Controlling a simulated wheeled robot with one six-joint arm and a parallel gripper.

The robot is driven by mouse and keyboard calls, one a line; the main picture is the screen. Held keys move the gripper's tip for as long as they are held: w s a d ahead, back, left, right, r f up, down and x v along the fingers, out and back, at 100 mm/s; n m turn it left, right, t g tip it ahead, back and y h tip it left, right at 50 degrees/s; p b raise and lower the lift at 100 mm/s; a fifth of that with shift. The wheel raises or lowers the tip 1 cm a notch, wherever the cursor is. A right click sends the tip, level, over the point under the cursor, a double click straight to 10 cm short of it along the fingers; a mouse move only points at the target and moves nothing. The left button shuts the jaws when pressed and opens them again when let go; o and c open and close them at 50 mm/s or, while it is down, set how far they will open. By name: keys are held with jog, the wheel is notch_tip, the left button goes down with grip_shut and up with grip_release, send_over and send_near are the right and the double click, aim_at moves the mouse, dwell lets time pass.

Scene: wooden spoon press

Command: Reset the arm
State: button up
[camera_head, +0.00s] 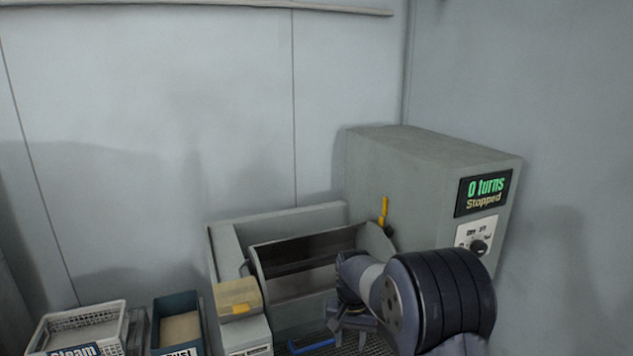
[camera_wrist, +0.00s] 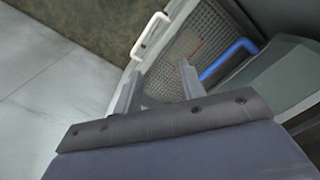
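My gripper (camera_wrist: 160,85) shows in the wrist view with its two fingers spread apart and nothing between them. In the head view my gripper (camera_head: 352,322) is at the lower right, in front of the open trough of the grey machine (camera_head: 425,150). It is over or near a dark mesh surface. In the wrist view the mesh panel (camera_wrist: 200,45) lies beyond the fingertips. A white handle (camera_wrist: 150,35) is to the left and a blue handle (camera_wrist: 230,58) to the right. Whether the fingers touch anything is unclear.
The machine's display (camera_head: 484,192) reads "0 turns Stopped", above a dial (camera_head: 479,246). A yellow lever (camera_head: 384,210) stands by the trough. A yellowish box (camera_head: 238,297) sits at the trough's left. A white basket (camera_head: 80,322) and a dark blue bin (camera_head: 179,325) stand at lower left.

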jog(key=s+d+f+n+b, duration=0.1)
jog(key=s+d+f+b, duration=0.1)
jog(key=f, duration=0.9)
jog(key=s+d+f+b, duration=0.2)
jog(key=s+f, duration=0.4)
jog(key=f, duration=0.4)
jog(key=s+d+f+n+b, duration=0.1)
jog(key=s+d+f+b, duration=0.2)
jog(key=f, duration=0.8)
jog(key=shift+s+f+n+b, duration=0.3)
jog(key=shift+s+b, duration=0.5)
jog(key=shift+s, duration=0.05)
